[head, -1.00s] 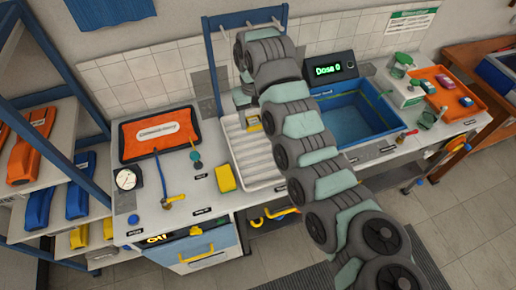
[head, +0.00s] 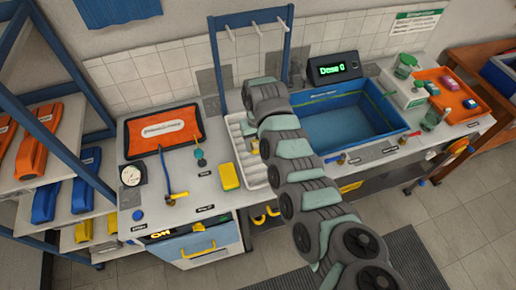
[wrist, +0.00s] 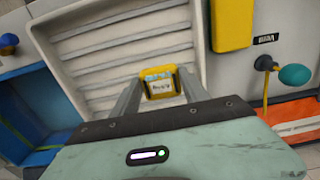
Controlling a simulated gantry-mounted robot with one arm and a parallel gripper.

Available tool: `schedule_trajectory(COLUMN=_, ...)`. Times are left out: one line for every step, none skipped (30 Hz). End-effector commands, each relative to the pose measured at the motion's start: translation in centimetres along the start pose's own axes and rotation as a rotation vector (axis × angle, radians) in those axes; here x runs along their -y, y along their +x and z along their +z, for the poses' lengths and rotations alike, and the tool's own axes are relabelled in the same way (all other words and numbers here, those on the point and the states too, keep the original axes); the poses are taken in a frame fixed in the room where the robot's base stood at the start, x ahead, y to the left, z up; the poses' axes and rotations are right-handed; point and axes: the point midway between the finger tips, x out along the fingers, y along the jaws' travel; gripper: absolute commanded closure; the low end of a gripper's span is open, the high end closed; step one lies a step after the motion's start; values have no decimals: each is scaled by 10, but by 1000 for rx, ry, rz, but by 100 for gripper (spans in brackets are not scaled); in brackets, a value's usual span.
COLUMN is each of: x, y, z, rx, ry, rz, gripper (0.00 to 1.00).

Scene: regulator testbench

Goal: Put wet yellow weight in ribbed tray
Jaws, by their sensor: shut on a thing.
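My gripper (wrist: 161,86) is shut on a small yellow weight (wrist: 160,70) with a pale label, seen between the two fingers in the wrist view. The white ribbed tray (wrist: 125,45) lies behind and below the weight there. I cannot tell whether the weight touches the tray or hangs above it. In the head view the ribbed tray (head: 245,152) stands between the orange mat and the blue basin, its right part hidden by my arm. The gripper and weight are hidden by my arm there. Wetness cannot be made out.
A yellow sponge-like block (head: 229,176) lies just left of the tray. The blue basin (head: 345,122) is to the right, with a display (head: 334,68) behind it. A blue rack with hooks (head: 215,75) rises behind the tray. A teal-knobbed valve (head: 198,156) stands to the left.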

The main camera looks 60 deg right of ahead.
Motion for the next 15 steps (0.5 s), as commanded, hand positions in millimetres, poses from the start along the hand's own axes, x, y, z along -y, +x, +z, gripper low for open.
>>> schedule_trajectory(x=0, y=0, z=0, rx=-1, ry=0, rz=1, gripper=100)
schedule_trajectory(x=0, y=2, z=0, rx=0, ry=0, rz=1, gripper=100)
schedule_trajectory(x=-1, y=4, z=0, rx=0, ry=0, rz=1, gripper=100)
schedule_trajectory(x=-1, y=6, z=0, rx=1, ry=1, rz=0, gripper=100)
schedule_trajectory(x=-1, y=8, z=1, rx=1, ry=1, rz=0, gripper=100)
schedule_trajectory(x=0, y=13, z=0, rx=1, ry=-2, rz=1, gripper=100)
schedule_trajectory(x=0, y=17, z=0, rx=2, ry=-3, rz=1, gripper=100)
schedule_trajectory(x=0, y=21, z=1, rx=3, ry=-3, rz=1, gripper=100)
schedule_trajectory(x=0, y=25, z=1, rx=3, ry=-1, rz=2, gripper=100)
schedule_trajectory(x=-1, y=29, z=0, rx=2, ry=0, rz=2, gripper=100)
schedule_trajectory(x=-1, y=32, z=0, rx=0, ry=0, rz=3, gripper=100)
schedule_trajectory(x=-1, y=35, z=0, rx=0, ry=1, rz=2, gripper=100)
schedule_trajectory(x=-1, y=36, z=0, rx=0, ry=1, rz=2, gripper=100)
schedule_trajectory(x=0, y=37, z=0, rx=0, ry=1, rz=1, gripper=100)
schedule_trajectory(x=0, y=38, z=0, rx=-1, ry=1, rz=0, gripper=100)
